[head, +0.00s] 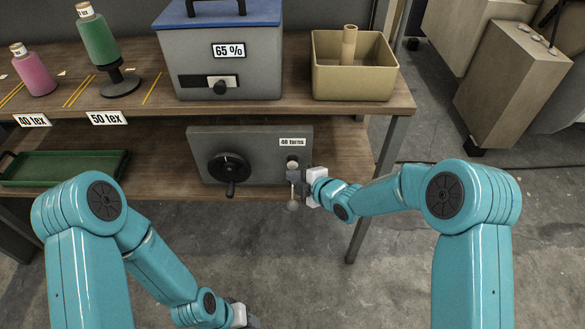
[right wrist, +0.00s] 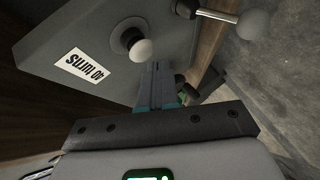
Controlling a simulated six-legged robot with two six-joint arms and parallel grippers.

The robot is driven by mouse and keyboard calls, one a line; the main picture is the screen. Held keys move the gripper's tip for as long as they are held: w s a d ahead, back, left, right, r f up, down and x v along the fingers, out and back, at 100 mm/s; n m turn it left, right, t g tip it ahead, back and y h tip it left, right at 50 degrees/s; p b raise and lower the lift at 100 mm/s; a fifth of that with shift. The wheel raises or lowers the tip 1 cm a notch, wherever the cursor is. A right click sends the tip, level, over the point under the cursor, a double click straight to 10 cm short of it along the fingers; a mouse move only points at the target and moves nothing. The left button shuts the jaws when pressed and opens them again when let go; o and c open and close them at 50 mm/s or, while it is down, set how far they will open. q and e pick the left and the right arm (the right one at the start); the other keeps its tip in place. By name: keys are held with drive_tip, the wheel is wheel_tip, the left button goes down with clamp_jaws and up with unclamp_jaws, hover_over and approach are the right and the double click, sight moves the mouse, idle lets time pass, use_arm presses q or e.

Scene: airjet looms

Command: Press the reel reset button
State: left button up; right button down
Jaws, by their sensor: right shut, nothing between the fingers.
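The reel unit is a grey box (head: 256,140) on the lower shelf, with a "40 turns" label and a black crank wheel (head: 230,170) on its front. A pale round button in a dark collar (head: 292,160) sits below the label; it also shows in the right wrist view (right wrist: 140,49). My right gripper (head: 294,178) is shut and empty just below the button. In the right wrist view its fingers (right wrist: 157,80) end close to the button; I cannot tell whether they touch it. My left gripper (head: 245,318) is low, away from the reel, and partly cut off.
A lever with a grey ball knob (head: 293,206) hangs beside my right gripper; it is also in the right wrist view (right wrist: 254,24). A green tray (head: 70,168) lies left on the lower shelf. A grey "65 %" box (head: 222,62) and tan bin (head: 352,82) stand above.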

drive_tip(key=shift+w, duration=0.7)
idle(0.7)
drive_tip(key=shift+s+b, duration=0.95)
drive_tip(key=shift+s, duration=0.05)
drive_tip(key=s+b, duration=0.3)
drive_tip(key=s, duration=0.2)
idle(0.9)
